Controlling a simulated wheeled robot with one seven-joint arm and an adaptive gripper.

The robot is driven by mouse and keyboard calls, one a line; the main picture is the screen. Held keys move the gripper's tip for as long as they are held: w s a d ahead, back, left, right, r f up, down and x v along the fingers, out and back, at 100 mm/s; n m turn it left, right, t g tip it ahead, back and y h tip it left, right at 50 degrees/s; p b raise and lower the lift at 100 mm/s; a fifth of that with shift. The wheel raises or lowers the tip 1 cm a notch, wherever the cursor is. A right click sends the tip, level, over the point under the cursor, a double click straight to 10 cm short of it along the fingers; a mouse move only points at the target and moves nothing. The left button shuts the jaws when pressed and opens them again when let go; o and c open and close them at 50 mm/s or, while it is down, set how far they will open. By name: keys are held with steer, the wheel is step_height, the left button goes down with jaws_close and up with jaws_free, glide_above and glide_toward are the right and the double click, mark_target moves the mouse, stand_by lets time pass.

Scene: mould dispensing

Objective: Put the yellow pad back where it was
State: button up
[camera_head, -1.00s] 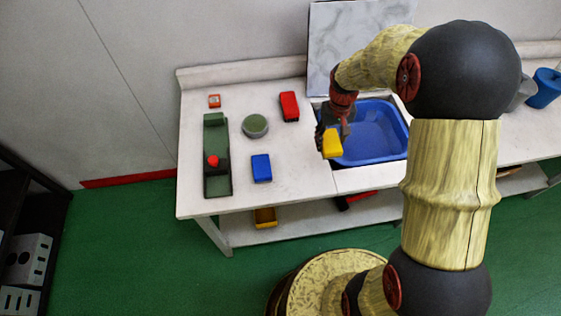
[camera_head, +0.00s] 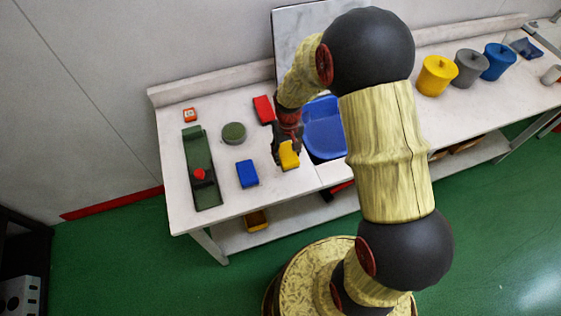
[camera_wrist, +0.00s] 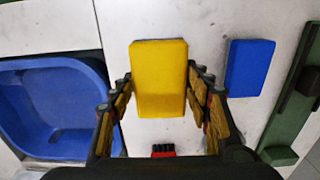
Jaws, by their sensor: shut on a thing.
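The yellow pad (camera_head: 289,155) is a small block held by my gripper (camera_head: 286,148) above the white table, left of the blue basin. In the wrist view the yellow pad (camera_wrist: 158,78) sits between the two fingers of my gripper (camera_wrist: 160,105), which are shut on its sides. A blue pad (camera_head: 247,173) lies on the table to the left of the held pad. It also shows in the wrist view (camera_wrist: 249,67). A red pad (camera_head: 264,110) lies farther back on the table. The head view does not show clearly how high the yellow pad is.
A blue basin (camera_head: 325,129) is sunk in the table, right of my gripper. A green device with a red knob (camera_head: 202,170), a round green thing (camera_head: 233,133) and a small red-orange box (camera_head: 190,115) are at the left. Yellow (camera_head: 436,76), grey and blue pots stand right.

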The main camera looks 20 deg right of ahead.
steer(key=shift+w+a+f, duration=0.25)
steer(key=shift+a+f, duration=0.2)
steer(key=shift+f, duration=0.15)
steer(key=shift+w+a+f, duration=0.2)
steer(key=shift+a+f, duration=0.2)
steer(key=shift+f, duration=0.15)
steer(key=shift+w+a+f+b, duration=0.15)
steer(key=shift+f+b, duration=0.25)
steer(key=shift+f, duration=1.3)
steer(key=shift+f, duration=0.1)
steer(key=o, duration=1)
